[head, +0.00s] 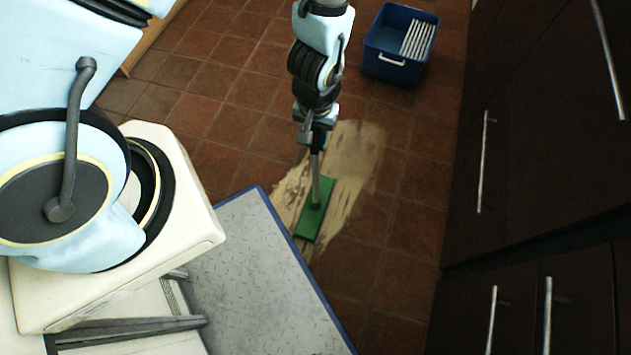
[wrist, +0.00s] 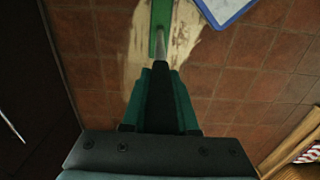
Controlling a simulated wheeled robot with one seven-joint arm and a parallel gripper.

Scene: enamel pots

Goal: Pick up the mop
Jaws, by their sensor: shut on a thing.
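The mop has a flat green head (head: 314,209) and a thin grey handle (head: 316,172). In the head view its head is at the floor, over a pale smeared patch on the tiles. My gripper (head: 317,137) is above the mop head and shut on the handle, which stands nearly upright. In the wrist view the green fingers of my gripper (wrist: 160,85) close around the handle, and the mop head (wrist: 160,32) shows beyond them. The upper part of the handle is hidden by my gripper and arm.
A blue bucket (head: 399,45) with a pale grille stands on the tiles at the top right. Dark cabinets (head: 531,130) with metal handles line the right side. The pale patch (head: 353,150) lies around the mop head. Open tiled floor lies left of my arm.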

